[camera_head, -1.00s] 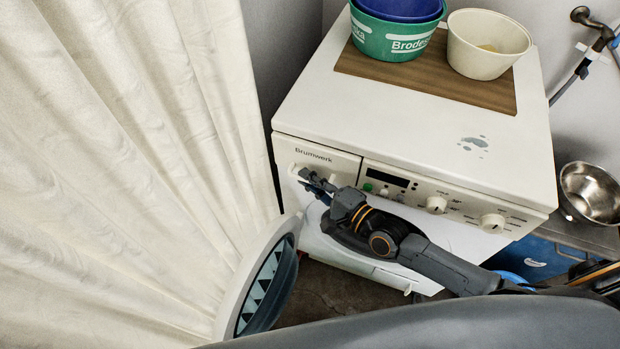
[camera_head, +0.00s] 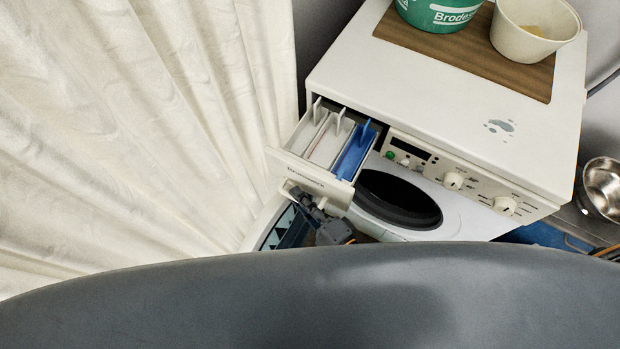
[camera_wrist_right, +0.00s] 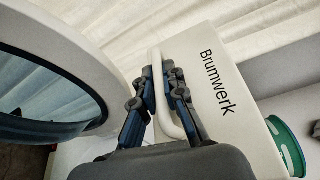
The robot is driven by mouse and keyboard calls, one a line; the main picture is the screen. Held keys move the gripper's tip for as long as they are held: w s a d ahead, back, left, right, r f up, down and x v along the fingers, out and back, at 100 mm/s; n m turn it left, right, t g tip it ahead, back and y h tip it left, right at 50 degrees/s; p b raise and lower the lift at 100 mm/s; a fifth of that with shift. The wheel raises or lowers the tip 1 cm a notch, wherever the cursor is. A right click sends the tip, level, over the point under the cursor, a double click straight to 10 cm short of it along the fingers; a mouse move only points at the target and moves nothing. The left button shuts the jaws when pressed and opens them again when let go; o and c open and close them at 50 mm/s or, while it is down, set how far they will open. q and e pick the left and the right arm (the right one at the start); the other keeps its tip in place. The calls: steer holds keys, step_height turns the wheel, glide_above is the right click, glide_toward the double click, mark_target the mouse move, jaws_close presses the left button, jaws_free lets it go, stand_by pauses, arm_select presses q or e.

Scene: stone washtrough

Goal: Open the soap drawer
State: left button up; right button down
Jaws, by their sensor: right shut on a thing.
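The soap drawer (camera_head: 312,176) of the white washing machine (camera_head: 450,85) is pulled out at the machine's upper left front. Its inner compartments show from above, one with a blue insert (camera_head: 355,150). My right gripper (camera_head: 303,196) is at the drawer's front, mostly hidden below by my own grey body. In the right wrist view my right gripper (camera_wrist_right: 162,88) is shut on the white bar handle (camera_wrist_right: 157,68) of the drawer front (camera_wrist_right: 215,100), which is lettered "Brumwerk". My left gripper is not in view.
The round door (camera_wrist_right: 45,75) of the machine stands open close by the right gripper. A pale curtain (camera_head: 140,110) hangs at the left. A green tub (camera_head: 440,15) and a cream bucket (camera_head: 535,30) stand on a brown board on the machine. A metal bowl (camera_head: 602,185) is at the right.

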steer(key=shift+s+a, duration=0.4)
steer(key=shift+s, duration=0.1)
steer(key=c, duration=1.4)
jaws_free()
steer(key=v, duration=1.2)
steer(key=shift+f, duration=0.15)
